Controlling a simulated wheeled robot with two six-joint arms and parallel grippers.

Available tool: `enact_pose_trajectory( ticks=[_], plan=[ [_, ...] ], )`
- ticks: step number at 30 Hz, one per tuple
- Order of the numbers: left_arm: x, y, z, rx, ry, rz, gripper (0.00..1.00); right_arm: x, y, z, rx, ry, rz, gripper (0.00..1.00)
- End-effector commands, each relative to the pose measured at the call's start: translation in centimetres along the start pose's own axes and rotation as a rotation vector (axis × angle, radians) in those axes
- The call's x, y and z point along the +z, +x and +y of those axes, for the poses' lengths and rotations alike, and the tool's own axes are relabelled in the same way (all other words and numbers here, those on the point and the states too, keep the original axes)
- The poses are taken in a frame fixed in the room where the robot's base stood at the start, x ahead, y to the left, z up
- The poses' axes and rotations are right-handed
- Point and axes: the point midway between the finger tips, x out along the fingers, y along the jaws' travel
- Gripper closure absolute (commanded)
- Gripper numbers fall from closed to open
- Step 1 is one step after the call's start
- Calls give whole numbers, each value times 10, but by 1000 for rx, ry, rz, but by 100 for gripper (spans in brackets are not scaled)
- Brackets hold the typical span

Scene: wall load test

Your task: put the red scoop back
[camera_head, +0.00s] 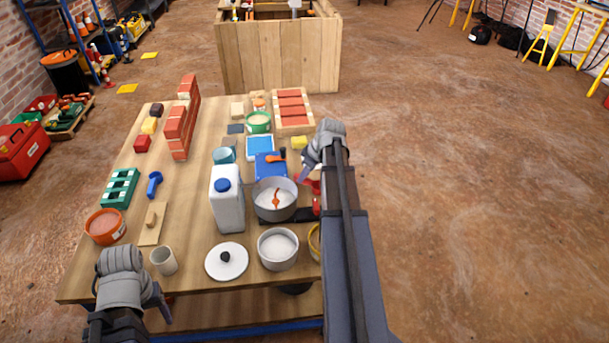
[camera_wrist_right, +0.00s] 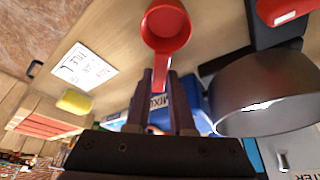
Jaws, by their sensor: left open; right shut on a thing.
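The red scoop (camera_wrist_right: 166,28) shows bowl and handle in the right wrist view, its handle running down between my right gripper's fingers (camera_wrist_right: 160,95). In the head view, only part of the red scoop (camera_head: 314,187) shows beside my right gripper (camera_head: 309,172), at the table's right edge. My right gripper is shut on the handle. I cannot tell whether the bowl touches the table. My left gripper (camera_head: 132,298) is open and empty at the table's front left corner.
A grey pot (camera_head: 264,211) stands just left of the scoop, with a white jug (camera_head: 227,205) beyond it. A white pot (camera_head: 278,262) and a lid (camera_head: 227,269) are nearer. A blue scoop (camera_head: 154,184) lies left.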

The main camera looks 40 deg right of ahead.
Motion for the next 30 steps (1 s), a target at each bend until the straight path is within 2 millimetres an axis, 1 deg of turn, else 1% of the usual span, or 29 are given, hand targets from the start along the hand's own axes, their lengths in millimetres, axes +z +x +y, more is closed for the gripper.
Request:
enact_pose_trajectory(
  ticks=[23,29,30],
  plan=[
    [0,8,1,0,0,0,37,3,8,0,0,0,0,100],
    [0,8,1,0,0,0,37,3,7,0,0,0,0,100],
    [0,8,1,0,0,0,37,3,7,0,0,0,0,75]
  ],
)
